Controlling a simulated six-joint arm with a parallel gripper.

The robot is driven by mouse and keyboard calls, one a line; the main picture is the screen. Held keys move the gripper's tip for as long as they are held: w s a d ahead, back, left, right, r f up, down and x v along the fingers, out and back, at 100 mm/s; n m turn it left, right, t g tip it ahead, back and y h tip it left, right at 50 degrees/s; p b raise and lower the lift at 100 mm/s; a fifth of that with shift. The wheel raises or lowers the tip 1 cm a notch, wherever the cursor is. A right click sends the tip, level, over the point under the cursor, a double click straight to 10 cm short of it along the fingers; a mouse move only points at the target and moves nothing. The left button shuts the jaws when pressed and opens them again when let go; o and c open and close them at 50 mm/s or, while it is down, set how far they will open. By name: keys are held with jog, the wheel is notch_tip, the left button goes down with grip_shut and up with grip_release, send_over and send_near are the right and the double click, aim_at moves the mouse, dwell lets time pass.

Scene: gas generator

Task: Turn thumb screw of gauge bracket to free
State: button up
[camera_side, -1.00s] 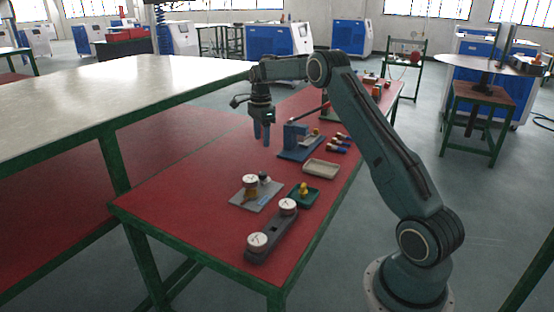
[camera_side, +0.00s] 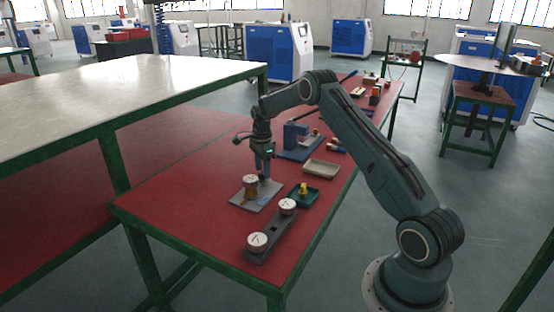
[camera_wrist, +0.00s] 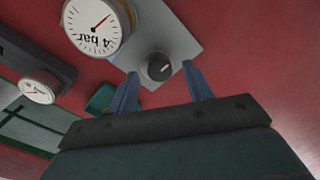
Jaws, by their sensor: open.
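The gauge bracket is a grey plate (camera_side: 266,201) on the red table in the side view. A round white-faced gauge (camera_side: 250,181) stands on it above a brass-coloured part; its face reads "4 bar" in the wrist view (camera_wrist: 97,24). The thumb screw (camera_wrist: 158,66) is a dark round knob with a pale mark on top, on the plate beside the gauge. In the side view my gripper mostly hides it. My gripper (camera_side: 264,176) points down over the plate. Its blue fingers (camera_wrist: 161,86) are open, either side of the knob in the wrist view, with nothing between them; contact cannot be told.
A dark block with two gauges (camera_side: 271,238) lies in front. A green tray (camera_side: 303,196) with a yellow part and an empty beige tray (camera_side: 322,168) are to the right. A blue fixture (camera_side: 298,145) stands behind. The red table's left side is clear.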

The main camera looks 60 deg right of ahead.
jog(key=shift+f, duration=0.55)
jog(key=c, duration=1)
jog(key=shift+o, duration=0.2)
